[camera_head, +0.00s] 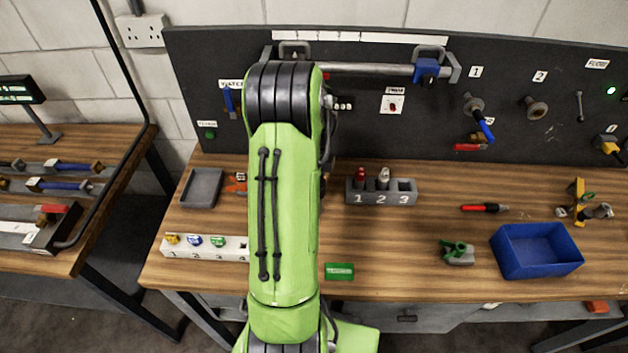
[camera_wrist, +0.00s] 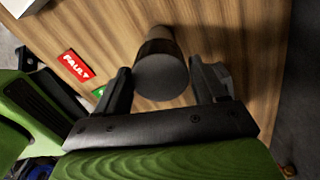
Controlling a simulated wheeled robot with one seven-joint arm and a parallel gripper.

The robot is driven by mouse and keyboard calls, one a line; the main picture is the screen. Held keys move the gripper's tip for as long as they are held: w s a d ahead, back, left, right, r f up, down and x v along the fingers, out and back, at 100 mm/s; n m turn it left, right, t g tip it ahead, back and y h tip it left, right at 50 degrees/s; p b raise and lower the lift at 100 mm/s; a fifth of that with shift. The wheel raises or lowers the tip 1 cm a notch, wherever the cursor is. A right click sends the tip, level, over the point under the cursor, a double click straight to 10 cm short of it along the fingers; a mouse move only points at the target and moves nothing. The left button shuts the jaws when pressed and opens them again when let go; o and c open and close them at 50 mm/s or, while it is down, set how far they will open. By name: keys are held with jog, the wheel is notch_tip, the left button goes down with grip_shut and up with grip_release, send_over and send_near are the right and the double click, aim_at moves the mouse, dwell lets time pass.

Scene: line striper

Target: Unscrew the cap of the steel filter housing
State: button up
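In the wrist view a dark cylinder with a flat grey round end (camera_wrist: 162,78) stands on the wooden bench top. I take it to be the filter housing, with its cap end facing me. My gripper (camera_wrist: 160,75) is open, its two black fingers on either side of the cylinder. A narrow gap shows at the left finger; contact at the right finger is hard to judge. In the head view my green arm covers the middle of the bench, and neither the housing nor my gripper shows there.
A red FAULT label (camera_wrist: 76,66) lies left of the cylinder. On the bench stand a numbered grey block (camera_head: 381,197), a blue bin (camera_head: 537,272), a green-handled part (camera_head: 457,251), a green block (camera_head: 339,271) and a grey tray (camera_head: 201,188). A dark panel (camera_head: 365,130) rises behind.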

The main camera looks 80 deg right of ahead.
jog(key=c, duration=0.9)
jog(key=n, duration=0.4)
jog(key=shift+n, duration=0.3)
jog(key=n, duration=0.4)
jog(key=shift+b, duration=0.35)
jog(key=shift+n, duration=0.3)
jog(key=n, duration=0.3)
jog(key=shift+n, duration=0.8)
